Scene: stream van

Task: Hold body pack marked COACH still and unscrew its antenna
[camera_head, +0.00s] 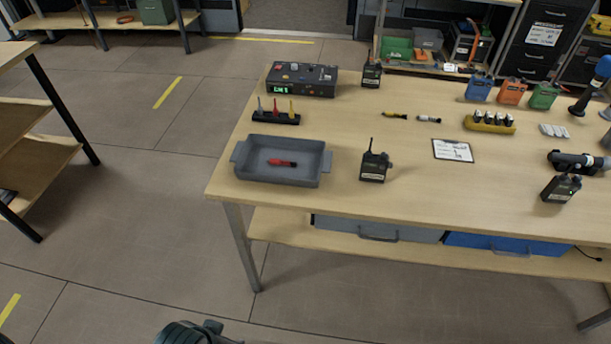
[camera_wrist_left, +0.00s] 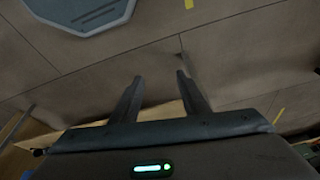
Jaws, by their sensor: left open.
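Three dark body packs are on the wooden table in the head view. One (camera_head: 374,168) stands near the front edge, right of a grey tray, with a thin antenna pointing up. Another (camera_head: 371,75) stands at the back beside a control box. The third (camera_head: 561,189) is at the front right and looks tilted. Their labels are too small to read, so I cannot tell which is marked COACH. My left gripper (camera_wrist_left: 159,76) is open and empty above the floor in the left wrist view. My right gripper is not in view.
The grey tray (camera_head: 245,172) holds a red item (camera_head: 282,163). A clipboard (camera_head: 453,150), a yellow battery holder (camera_head: 489,123) and a black cylindrical device (camera_head: 578,162) lie further right. The control box (camera_head: 301,79) is at the back left. The table's front middle is clear.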

